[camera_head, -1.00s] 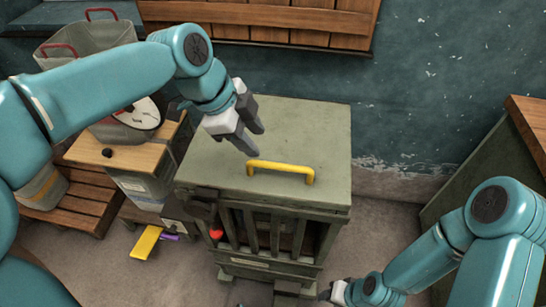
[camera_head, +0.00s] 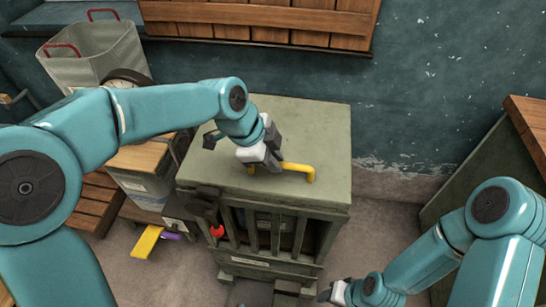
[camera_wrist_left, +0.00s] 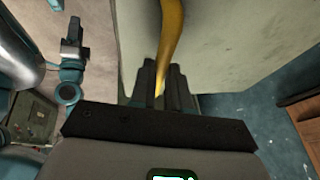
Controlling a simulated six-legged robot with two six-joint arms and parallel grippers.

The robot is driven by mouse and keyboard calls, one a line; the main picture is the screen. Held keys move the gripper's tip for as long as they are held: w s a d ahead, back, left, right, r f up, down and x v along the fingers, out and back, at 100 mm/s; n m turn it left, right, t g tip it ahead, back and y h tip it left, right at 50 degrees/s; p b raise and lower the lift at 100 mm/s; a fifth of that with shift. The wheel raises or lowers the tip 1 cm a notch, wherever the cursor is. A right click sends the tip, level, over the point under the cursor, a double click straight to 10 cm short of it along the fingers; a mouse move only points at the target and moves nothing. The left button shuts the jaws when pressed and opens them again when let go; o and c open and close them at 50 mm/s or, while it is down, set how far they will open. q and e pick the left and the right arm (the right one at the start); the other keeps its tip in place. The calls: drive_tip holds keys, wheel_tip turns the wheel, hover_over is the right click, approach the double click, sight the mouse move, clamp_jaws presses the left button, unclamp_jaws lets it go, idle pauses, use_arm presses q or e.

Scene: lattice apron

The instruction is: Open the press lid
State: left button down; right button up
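The press (camera_head: 270,230) is a grey-green cabinet with a slatted front. Its flat lid (camera_head: 310,125) lies down on top, closed. A yellow bar handle (camera_head: 298,167) stands near the lid's front edge.
A red knob (camera_head: 216,231) hangs at the press's front left. To the left stand a grey bin with red handles (camera_head: 95,55), a wooden-topped box (camera_head: 140,156) and a yellow pedal-like piece (camera_head: 147,241). A counter (camera_head: 490,165) stands at the right. The wall behind carries wooden shutters (camera_head: 260,22).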

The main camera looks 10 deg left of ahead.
use_arm(q)
drive_tip(key=w+r+p, duration=0.5)
drive_tip(key=r+p, duration=0.2)
drive_tip(key=r, duration=0.1)
drive_tip(key=w+r+g+p, duration=0.1)
drive_tip(key=w+r+p, duration=0.4)
drive_tip(key=r+p, duration=0.3)
drive_tip(key=shift+w+r, duration=0.2)
drive_tip(key=shift+r, duration=0.1)
drive_tip(key=shift+a, duration=0.15)
